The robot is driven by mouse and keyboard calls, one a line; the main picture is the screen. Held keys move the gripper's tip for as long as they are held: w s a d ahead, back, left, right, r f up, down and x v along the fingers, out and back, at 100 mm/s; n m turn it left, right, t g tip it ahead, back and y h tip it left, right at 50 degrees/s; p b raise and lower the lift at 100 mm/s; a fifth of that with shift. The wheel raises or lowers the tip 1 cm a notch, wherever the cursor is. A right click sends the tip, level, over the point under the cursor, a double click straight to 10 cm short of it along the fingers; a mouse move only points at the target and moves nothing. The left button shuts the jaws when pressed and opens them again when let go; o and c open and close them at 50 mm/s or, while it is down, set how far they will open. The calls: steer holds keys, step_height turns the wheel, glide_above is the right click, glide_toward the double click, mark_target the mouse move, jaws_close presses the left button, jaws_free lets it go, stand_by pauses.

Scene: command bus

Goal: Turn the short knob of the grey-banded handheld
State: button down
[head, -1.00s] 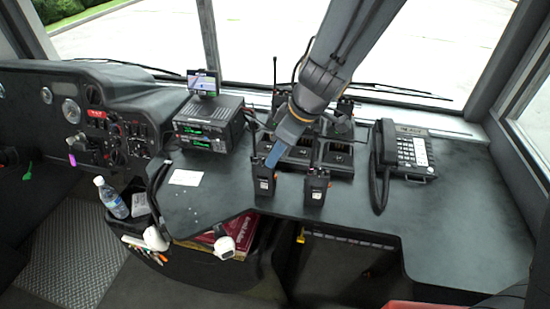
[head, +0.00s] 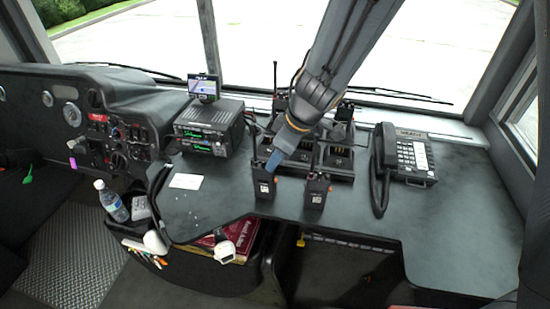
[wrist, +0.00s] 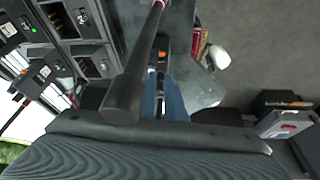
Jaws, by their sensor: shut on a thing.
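Two black handhelds stand upright at the front of the counter in the head view, a left one (head: 263,184) and a right one (head: 316,191). I cannot make out a grey band on either. My gripper (head: 273,162) reaches down to the top of the left handheld, its blue fingers shut there. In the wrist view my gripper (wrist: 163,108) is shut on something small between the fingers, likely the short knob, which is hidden. A thick black antenna (wrist: 134,78) runs close beside the fingers. A small orange part (wrist: 161,56) shows beyond them.
A black charger (head: 339,162) stands behind the handhelds, with more handhelds at the back. A desk phone (head: 412,158) is to the right. A radio unit (head: 208,124) with a small screen (head: 204,86) is to the left. The counter is clear at the right.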

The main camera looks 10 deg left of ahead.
steer(key=shift+r+n+g+p, duration=0.25)
steer(key=shift+n+p, duration=0.65)
steer(key=shift+p, duration=1.55)
steer(key=shift+w+f+n+g+p, duration=0.1)
steer(key=shift+f+n+g+p, duration=0.25)
steer(key=shift+p, duration=0.7)
steer(key=shift+r, duration=0.1)
steer(key=c, duration=1.8)
jaws_free()
steer(key=shift+r, duration=0.1)
steer(key=v, duration=0.7)
steer(key=shift+d+r, duration=0.25)
steer(key=shift+d, duration=0.05)
